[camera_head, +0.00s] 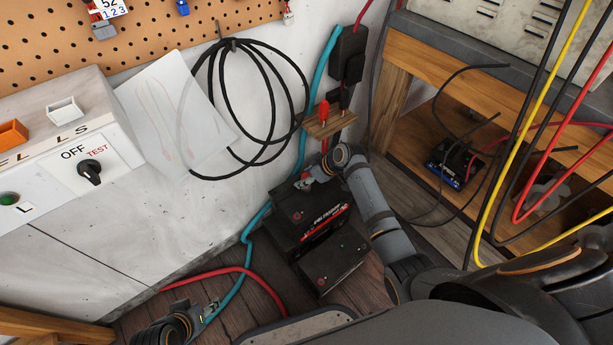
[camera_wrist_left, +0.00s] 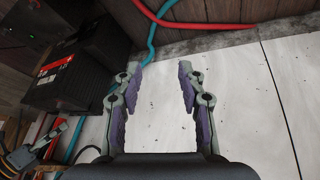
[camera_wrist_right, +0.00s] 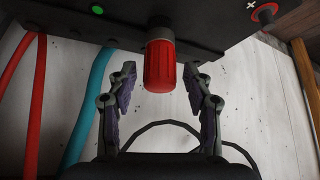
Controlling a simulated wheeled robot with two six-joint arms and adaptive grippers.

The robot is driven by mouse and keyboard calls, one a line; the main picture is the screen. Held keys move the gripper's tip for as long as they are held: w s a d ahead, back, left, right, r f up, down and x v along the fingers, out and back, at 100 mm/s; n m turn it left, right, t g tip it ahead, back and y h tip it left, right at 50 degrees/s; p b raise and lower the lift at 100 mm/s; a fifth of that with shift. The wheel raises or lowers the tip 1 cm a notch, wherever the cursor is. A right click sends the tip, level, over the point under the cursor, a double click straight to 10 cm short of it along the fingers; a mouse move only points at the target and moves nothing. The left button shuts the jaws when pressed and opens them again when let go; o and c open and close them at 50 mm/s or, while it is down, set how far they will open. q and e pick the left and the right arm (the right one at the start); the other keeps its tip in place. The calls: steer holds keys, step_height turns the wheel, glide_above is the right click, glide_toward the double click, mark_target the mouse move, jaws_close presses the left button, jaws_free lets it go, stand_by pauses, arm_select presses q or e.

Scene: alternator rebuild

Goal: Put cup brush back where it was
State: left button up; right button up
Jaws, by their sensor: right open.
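A red cylinder with a grey collar, which looks like the cup brush (camera_wrist_right: 160,68), stands against the face of a black battery (camera_wrist_right: 110,28) in the right wrist view. My right gripper (camera_wrist_right: 161,72) is open, with a finger on each side of the red cylinder and a visible gap to each. In the head view my right gripper (camera_head: 310,181) is at the upper corner of the upper black battery (camera_head: 325,210), and the red cylinder cannot be made out there. My left gripper (camera_wrist_left: 158,72) is open and empty in front of the pale wall; it also shows low in the head view (camera_head: 211,308).
A small wooden wall shelf (camera_head: 328,124) holds a red-topped item. A second black battery (camera_head: 330,262) is below the first. A teal hose (camera_head: 246,238) and red cable (camera_head: 222,271) run nearby. Yellow, red and black cables hang at the right, before a wooden bench (camera_head: 425,65).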

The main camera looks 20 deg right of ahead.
steer(key=shift+r, duration=0.25)
steer(key=p+v, duration=0.5)
steer(key=v, duration=0.6)
arm_select(q)
steer(key=r+g, duration=0.1)
steer(key=s+a+r+g, duration=0.1)
steer(key=r, duration=0.1)
steer(key=a+r, duration=0.1)
steer(key=r, duration=0.1)
steer(key=shift+s+g+y, duration=0.15)
steer(key=shift+g+y, duration=0.25)
arm_select(e)
steer(key=s+f+m+g+h, duration=0.1)
steer(key=s+f+m+h, duration=0.1)
steer(key=s, duration=1)
steer(key=s+f+m+g+h, duration=0.2)
steer(key=s+f+m, duration=0.3)
steer(key=s, duration=0.8)
steer(key=shift+s+d+f+m+h, duration=0.2)
steer(key=shift+s+f+m+h, duration=0.1)
steer(key=shift+m, duration=0.2)
